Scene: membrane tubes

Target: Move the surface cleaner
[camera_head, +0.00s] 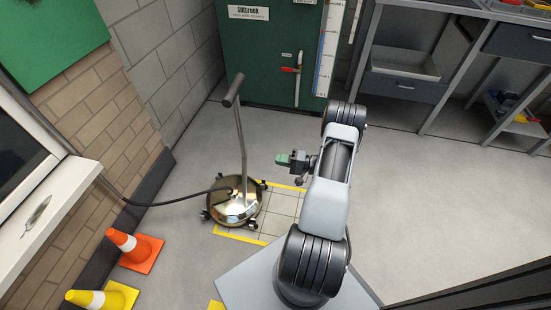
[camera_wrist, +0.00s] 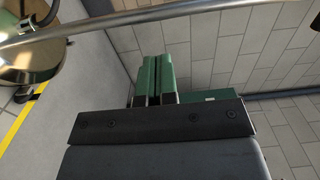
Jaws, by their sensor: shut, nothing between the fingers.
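The surface cleaner (camera_head: 234,209) is a round, shiny brass-coloured dome on small casters. Its thin upright pole ends in a dark grip (camera_head: 234,90) at the top. It stands on the floor left of my gripper, over the left part of a yellow-marked tiled patch. My gripper (camera_head: 282,160) has green fingertips, points left towards the pole and is apart from it. In the wrist view, the green fingers (camera_wrist: 158,80) are together with nothing between them. The pole (camera_wrist: 150,17) crosses the top of that view, and the dome (camera_wrist: 28,48) shows at upper left.
A black hose (camera_head: 160,204) runs from the cleaner to the left wall. An orange cone (camera_head: 134,249) and a yellow cone (camera_head: 104,297) stand at lower left. A green cabinet (camera_head: 262,60) is behind. A workbench (camera_head: 450,50) stands at upper right. The floor at right is clear.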

